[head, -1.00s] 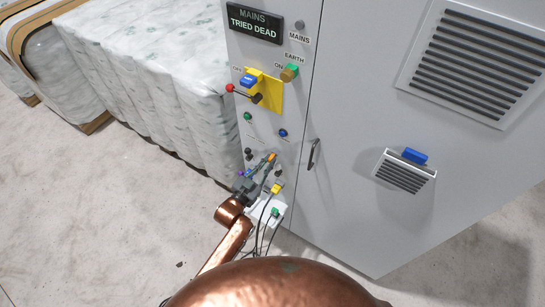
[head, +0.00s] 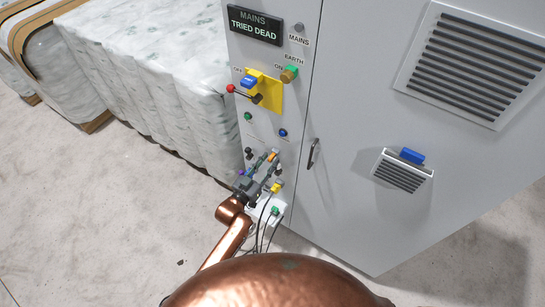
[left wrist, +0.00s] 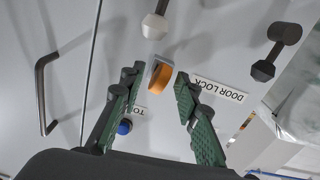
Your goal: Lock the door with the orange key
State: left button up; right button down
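The orange key (head: 273,157) sits in the lock on the cabinet's narrow control panel. In the left wrist view the orange key (left wrist: 160,76) shows close up beside a DOOR LOCK label (left wrist: 219,90). My left gripper (head: 269,160) is at the panel in front of the key. In the left wrist view its green-padded fingers (left wrist: 158,82) are apart, with the key just beyond and between their tips; I see no grip on it. The grey cabinet door (head: 350,100), with its handle (head: 314,154), looks closed. My right gripper is out of view.
Dark knobs (left wrist: 284,32) stick out near the lock, and a blue button (left wrist: 124,127) is beside a finger. A red-knobbed lever (head: 244,93) is above. Cables (head: 265,222) hang below the gripper. Wrapped quilt stacks (head: 150,70) stand left; floor before them is clear.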

pick_arm(q)
jog(key=shift+s+a, duration=0.1)
jog(key=v, duration=1.2)
jog(key=s+a+f+n+g+y, duration=0.1)
jog(key=s+a+f+g+y, duration=0.15)
jog(key=a+f, duration=0.65)
jog(key=s+a+f+n+g+y, duration=0.1)
jog(key=s+a+f+y, duration=0.25)
jog(key=f, duration=1.15)
jog(key=s+a+f+n+g+y, duration=0.15)
jog(key=s+a+f, duration=0.3)
jog(key=f, duration=0.85)
jog(key=s+a+f+g+y, duration=0.15)
jog(key=s+a+f, duration=0.25)
jog(key=s+f, duration=0.4)
jog(key=s+a+f+g+y, duration=0.1)
jog(key=s+a+f+g, duration=0.25)
jog(key=s+f, duration=0.4)
jog(key=s+a+f+g, duration=0.2)
jog(key=s, duration=1.1)
jog(key=s+a+f+n+g, duration=0.1)
jog(key=s+a+f, duration=0.1)
jog(key=s, duration=1.1)
jog(key=shift+a+f+g+y, duration=0.35)
jog(key=shift+f+g+y, duration=0.05)
jog(key=shift+f, duration=0.3)
